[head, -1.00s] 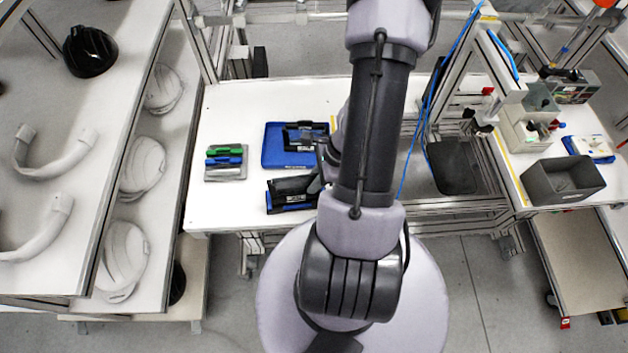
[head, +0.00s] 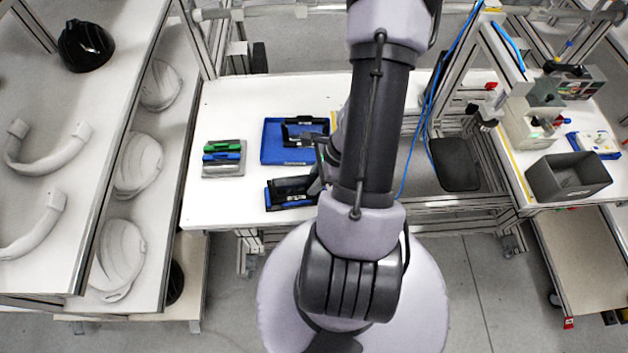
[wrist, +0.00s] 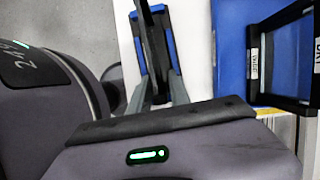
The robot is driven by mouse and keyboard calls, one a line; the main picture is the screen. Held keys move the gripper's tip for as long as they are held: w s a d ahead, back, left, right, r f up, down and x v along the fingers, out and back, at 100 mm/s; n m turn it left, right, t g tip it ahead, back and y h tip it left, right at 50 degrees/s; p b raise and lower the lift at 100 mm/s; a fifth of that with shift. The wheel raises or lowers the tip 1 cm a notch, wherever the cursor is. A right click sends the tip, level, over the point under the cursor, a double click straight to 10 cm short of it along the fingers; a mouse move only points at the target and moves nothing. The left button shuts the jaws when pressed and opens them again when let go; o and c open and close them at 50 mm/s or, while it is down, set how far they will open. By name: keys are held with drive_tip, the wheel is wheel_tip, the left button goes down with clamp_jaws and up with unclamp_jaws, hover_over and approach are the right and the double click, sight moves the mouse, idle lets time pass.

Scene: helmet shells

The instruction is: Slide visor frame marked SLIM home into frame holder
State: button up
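A black frame piece lies against a blue holder (head: 272,198) near the table's front edge in the head view. They also show in the wrist view, with the blue holder (wrist: 167,45) beyond my fingers. My gripper (head: 320,178) is at the right end of this pair, mostly hidden by my arm. In the wrist view two dark fingers of my gripper (wrist: 163,90) reach to the black piece; whether they grip it is unclear. A blue tray (head: 272,146) behind carries another black frame (head: 305,133), with white labels in the wrist view. I cannot read SLIM anywhere.
A grey rack (head: 222,171) with a green and a blue frame stands on the left of the white table (head: 225,110). Shelves with white helmet shells (head: 140,165) flank it on the left. A dark grey bin (head: 567,178) stands on the right bench. The table's front left is clear.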

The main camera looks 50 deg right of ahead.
drive_tip(key=shift+o, duration=1)
drive_tip(key=p+v, duration=0.8)
drive_tip(key=v, duration=0.9)
drive_tip(key=shift+r, duration=0.2)
